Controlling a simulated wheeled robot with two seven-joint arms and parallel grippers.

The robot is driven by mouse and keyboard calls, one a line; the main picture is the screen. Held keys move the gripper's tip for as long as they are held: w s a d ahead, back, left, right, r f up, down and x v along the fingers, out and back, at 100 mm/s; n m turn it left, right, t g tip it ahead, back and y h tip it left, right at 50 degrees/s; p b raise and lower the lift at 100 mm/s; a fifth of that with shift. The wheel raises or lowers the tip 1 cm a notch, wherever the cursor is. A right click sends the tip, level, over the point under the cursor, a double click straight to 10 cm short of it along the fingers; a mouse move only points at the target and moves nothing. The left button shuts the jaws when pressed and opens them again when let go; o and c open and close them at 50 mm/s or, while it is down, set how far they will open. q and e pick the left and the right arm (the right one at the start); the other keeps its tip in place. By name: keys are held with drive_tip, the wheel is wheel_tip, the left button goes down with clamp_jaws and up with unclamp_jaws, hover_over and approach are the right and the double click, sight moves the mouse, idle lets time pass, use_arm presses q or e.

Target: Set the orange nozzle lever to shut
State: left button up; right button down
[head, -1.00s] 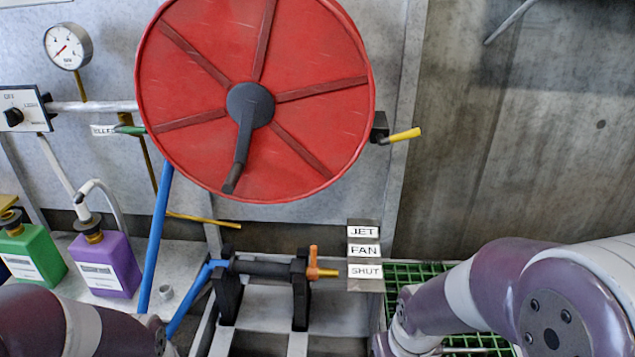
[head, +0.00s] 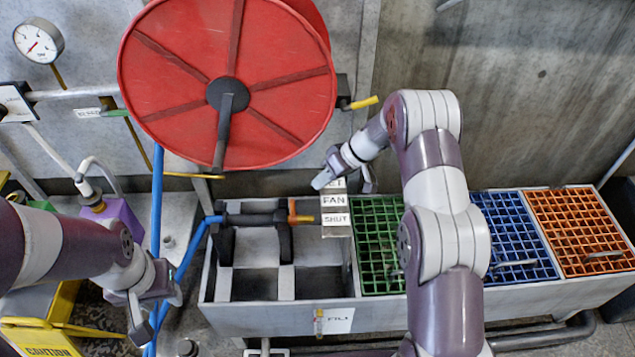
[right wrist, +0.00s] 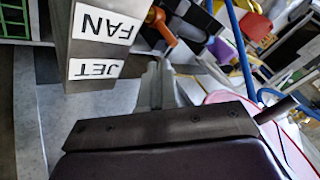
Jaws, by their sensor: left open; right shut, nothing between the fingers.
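The orange nozzle lever (head: 292,209) is on the end of the black nozzle (head: 256,213). Its short tip points right, about level with the SHUT label (head: 336,219). That label is on a plate with FAN and JET above it. In the right wrist view the lever (right wrist: 163,28) shows beyond my fingers. My right gripper (head: 345,186) is shut and empty at the top of the plate, partly covering JET, above and right of the lever and apart from it. My left gripper (head: 160,314) is open and empty, low at the left, by the blue hose.
A large red hose reel (head: 175,80) hangs above the nozzle. Green (head: 375,230), blue (head: 510,245) and orange (head: 580,225) grates lie to the right. The blue hose (head: 156,210) runs down at the left. A yellow caution stand (head: 40,335) is at the lower left.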

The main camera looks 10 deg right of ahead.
approach(293, 212)
drive_tip(key=w+a+f, duration=0.2)
drive_tip(key=w+f, duration=0.1)
drive_tip(key=f, duration=0.1)
drive_tip(key=shift+w+a+r, duration=0.1)
drive_tip(key=shift+r, duration=0.05)
